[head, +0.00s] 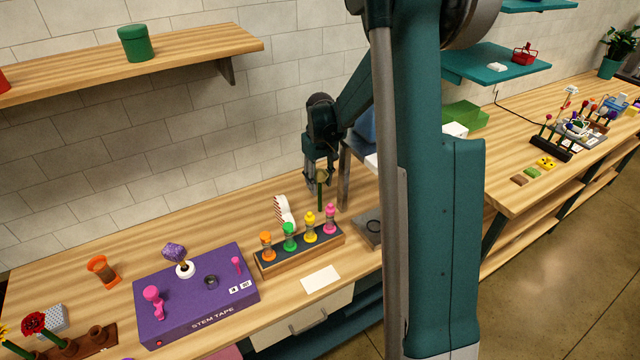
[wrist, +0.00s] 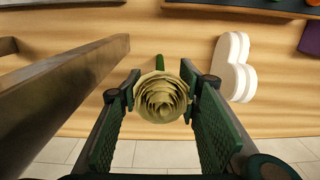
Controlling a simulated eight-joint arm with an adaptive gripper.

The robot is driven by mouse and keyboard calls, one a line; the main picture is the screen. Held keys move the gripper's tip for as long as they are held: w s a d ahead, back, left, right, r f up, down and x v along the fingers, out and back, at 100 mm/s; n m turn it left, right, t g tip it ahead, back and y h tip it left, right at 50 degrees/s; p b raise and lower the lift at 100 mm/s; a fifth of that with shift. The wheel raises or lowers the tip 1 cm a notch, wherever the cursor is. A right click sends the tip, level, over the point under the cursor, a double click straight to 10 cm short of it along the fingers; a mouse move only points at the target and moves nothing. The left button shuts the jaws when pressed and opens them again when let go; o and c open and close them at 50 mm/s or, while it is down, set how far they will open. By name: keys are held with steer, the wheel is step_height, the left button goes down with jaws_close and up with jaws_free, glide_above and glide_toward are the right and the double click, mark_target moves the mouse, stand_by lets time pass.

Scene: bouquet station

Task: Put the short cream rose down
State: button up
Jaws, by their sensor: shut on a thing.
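The short cream rose (wrist: 160,98) is between the fingers of my gripper (wrist: 160,92) in the wrist view, its bloom facing the camera and a bit of green stem showing beyond it. In the head view my gripper (head: 321,178) is shut on the rose, whose pale bloom (head: 323,174) shows between the fingers. The green stem hangs upright, above or near the wooden bench (head: 220,222); I cannot tell whether its end touches the wood.
A grey metal post (head: 345,180) stands close beside my gripper. A white heart-shaped thing (head: 282,210) and a rack with several coloured-topped vials (head: 300,250) stand nearby. A purple stem tape box (head: 196,297) is to the left. Bare bench lies behind the rack.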

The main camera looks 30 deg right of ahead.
steer(key=shift+f, duration=0.45)
steer(key=o, duration=0.8)
steer(key=shift+o, duration=0.2)
step_height(320, 180, up, 12)
steer(key=shift+r, duration=0.15)
steer(key=shift+s+r, duration=0.1)
stand_by(0.9)
